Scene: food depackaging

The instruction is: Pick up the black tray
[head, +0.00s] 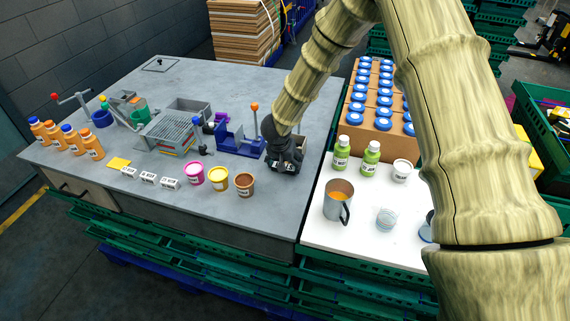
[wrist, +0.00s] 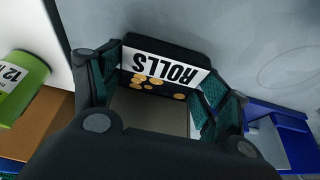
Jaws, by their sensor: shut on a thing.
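My gripper (head: 284,152) points down at the right part of the grey worktop, near its right edge. In the wrist view its two green-padded fingers (wrist: 160,80) stand on either side of the black tray (wrist: 190,50) and are shut on it. The tray has a white label reading ROLLS and a picture of round golden rolls. Its inside looks brownish-grey, and my gripper's body hides its near part. In the head view the gripper mostly covers the tray. I cannot tell whether the tray touches the worktop.
A blue fixture (head: 238,140) stands just left of the gripper. Pink, yellow and brown tubs (head: 217,181) are in front on the left. Right of the gripper, a white surface (head: 318,228) holds green bottles (head: 341,155) and a metal mug (head: 337,200).

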